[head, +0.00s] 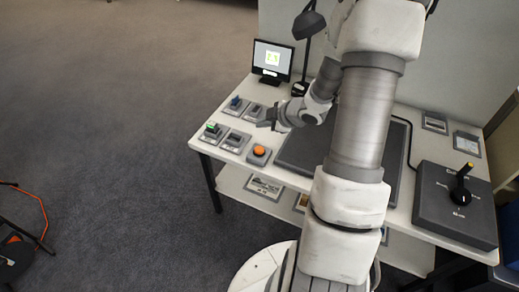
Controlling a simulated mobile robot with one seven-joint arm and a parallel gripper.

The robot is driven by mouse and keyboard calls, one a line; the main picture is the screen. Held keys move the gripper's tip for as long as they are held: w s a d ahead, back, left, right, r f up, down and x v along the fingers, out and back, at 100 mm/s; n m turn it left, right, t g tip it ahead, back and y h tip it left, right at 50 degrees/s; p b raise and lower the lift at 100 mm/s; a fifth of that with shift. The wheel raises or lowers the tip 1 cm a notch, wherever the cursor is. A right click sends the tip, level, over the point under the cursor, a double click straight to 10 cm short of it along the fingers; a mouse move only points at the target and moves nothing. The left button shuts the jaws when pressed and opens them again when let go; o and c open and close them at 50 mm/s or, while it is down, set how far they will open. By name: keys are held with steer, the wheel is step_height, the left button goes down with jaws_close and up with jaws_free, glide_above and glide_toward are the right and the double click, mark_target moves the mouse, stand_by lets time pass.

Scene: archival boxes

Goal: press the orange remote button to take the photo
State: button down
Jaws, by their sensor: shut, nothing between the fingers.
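The orange remote button (259,151) is a round orange dome on a small dark box near the front left part of the white table. My gripper (265,125) is above and behind the button in the head view, apart from it by a visible gap. Its fingers are shut and hold nothing. The fingertips are small in this view, and their height above the table is hard to judge.
Several small grey boxes with switches (234,141) stand left of the button. A dark mat (296,151) lies right of it, partly hidden by my arm. A desk lamp (308,24) stands at the back. A dark box with a black lever (460,190) is at the right.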

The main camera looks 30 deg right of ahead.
mark_target(263, 151)
steer(key=shift+f, duration=0.1)
step_height(263, 151, down, 9)
steer(key=b, duration=0.8)
steer(key=shift+r, duration=0.2)
steer(key=shift+f, duration=0.15)
stand_by(1.4)
steer(key=shift+f+b, duration=0.25)
steer(key=shift+b, duration=0.1)
steer(key=shift+f+b, duration=0.4)
steer(key=shift+f, duration=0.15)
stand_by(0.5)
stand_by(0.4)
steer(key=shift+r+p, duration=0.95)
steer(key=shift+p, duration=0.05)
step_height(263, 151, up, 5)
steer(key=p, duration=0.5)
